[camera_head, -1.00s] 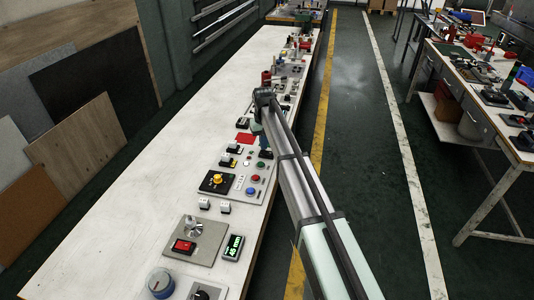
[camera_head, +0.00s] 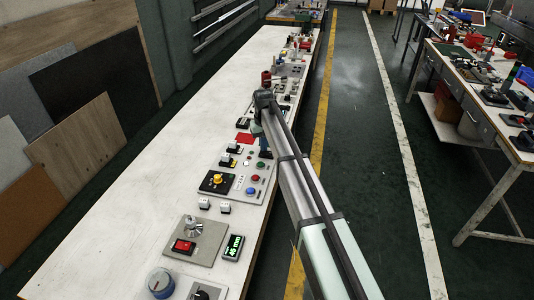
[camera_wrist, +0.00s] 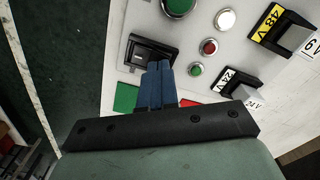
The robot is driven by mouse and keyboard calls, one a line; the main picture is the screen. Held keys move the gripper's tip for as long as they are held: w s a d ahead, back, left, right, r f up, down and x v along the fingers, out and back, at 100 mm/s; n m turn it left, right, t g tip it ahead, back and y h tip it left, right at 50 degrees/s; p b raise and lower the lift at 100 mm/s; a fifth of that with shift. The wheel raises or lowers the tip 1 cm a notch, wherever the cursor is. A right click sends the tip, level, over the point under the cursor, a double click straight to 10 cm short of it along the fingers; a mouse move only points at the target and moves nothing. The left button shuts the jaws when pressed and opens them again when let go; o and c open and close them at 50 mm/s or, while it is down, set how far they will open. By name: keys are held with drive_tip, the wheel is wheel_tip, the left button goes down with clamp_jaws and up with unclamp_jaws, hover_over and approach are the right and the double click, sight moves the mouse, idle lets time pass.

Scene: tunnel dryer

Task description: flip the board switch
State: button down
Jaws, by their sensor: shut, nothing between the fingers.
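In the wrist view, a black switch (camera_wrist: 149,53) in a dark square frame sits on a light grey panel board (camera_wrist: 193,75). My gripper (camera_wrist: 158,66) has its two blue fingers shut together and empty. The fingertips are at the lower right edge of the switch and cover part of it; I cannot tell whether they touch it. In the head view my gripper (camera_head: 265,148) is low over the right edge of the white bench, partly hidden by my arm. The switch cannot be made out there.
Beside the switch are a large green button (camera_wrist: 179,6), a white lamp (camera_wrist: 225,19), a red button (camera_wrist: 208,47) and voltage-labelled switches (camera_wrist: 240,84). The white bench (camera_head: 150,150) carries several more controls along its right side; its left side is bare.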

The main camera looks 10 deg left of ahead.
drive_tip(key=shift+f, duration=0.55)
idle(0.4)
drive_tip(key=shift+r, duration=3.55)
